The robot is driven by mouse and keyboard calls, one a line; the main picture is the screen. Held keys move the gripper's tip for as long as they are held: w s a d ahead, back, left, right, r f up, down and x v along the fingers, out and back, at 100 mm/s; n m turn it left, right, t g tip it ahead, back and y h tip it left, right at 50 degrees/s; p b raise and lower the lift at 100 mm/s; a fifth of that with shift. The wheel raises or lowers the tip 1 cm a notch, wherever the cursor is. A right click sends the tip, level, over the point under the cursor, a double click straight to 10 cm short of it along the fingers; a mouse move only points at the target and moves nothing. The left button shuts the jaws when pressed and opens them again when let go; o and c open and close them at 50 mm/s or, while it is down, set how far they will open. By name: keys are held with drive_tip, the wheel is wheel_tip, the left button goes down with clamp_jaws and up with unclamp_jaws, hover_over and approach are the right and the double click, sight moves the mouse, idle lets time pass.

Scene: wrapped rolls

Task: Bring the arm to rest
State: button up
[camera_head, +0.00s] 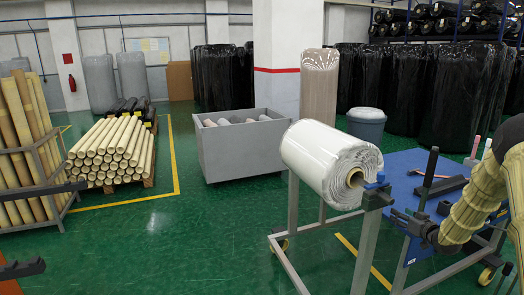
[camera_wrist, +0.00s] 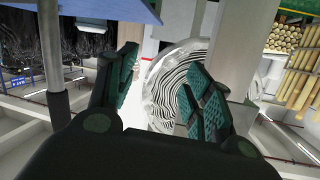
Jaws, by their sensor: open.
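My gripper (camera_head: 403,222) is at the right in the head view, at the end of my tan-covered arm. It is beside the blue-topped cart, to the right of the stand's upright post. In the wrist view my gripper (camera_wrist: 160,88) has its two green-padded fingers spread apart with nothing between them. Beyond the fingers shows the layered end of the white wrapped roll (camera_wrist: 165,75). In the head view this roll (camera_head: 322,160) lies across a grey metal stand (camera_head: 368,245), its brown core facing the cart. The roll and the gripper look apart.
A grey bin (camera_head: 240,150) with rolls stands behind the stand. Stacked tan tubes (camera_head: 112,150) and a tube rack (camera_head: 30,150) are at the left. Green floor (camera_head: 170,250) is clear at lower left.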

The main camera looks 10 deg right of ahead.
drive_tip(key=s+a+f+g, duration=0.2)
drive_tip(key=s+a+f, duration=0.4)
drive_tip(key=a+f, duration=0.3)
drive_tip(key=s+a+f+g, duration=0.3)
drive_tip(key=s+a+f, duration=0.3)
drive_tip(key=a, duration=0.5)
drive_tip(key=s+a+f+g, duration=0.2)
drive_tip(key=s+a+f, duration=0.3)
drive_tip(key=a+f, duration=0.45)
drive_tip(key=s+a+f+g, duration=0.25)
drive_tip(key=s+a, duration=0.35)
drive_tip(key=s, duration=0.4)
drive_tip(key=s+a+f+g, duration=0.25)
drive_tip(key=s+a, duration=0.35)
drive_tip(key=s, duration=0.4)
drive_tip(key=s+a+n+g, duration=0.1)
drive_tip(key=s+a+g, duration=0.2)
drive_tip(key=s, duration=1.5)
drive_tip(key=a+p, duration=0.1)
drive_tip(key=a, duration=0.2)
drive_tip(key=shift+s+a+r, duration=0.1)
drive_tip(key=shift+s, duration=0.2)
drive_tip(key=shift+c, duration=0.3)
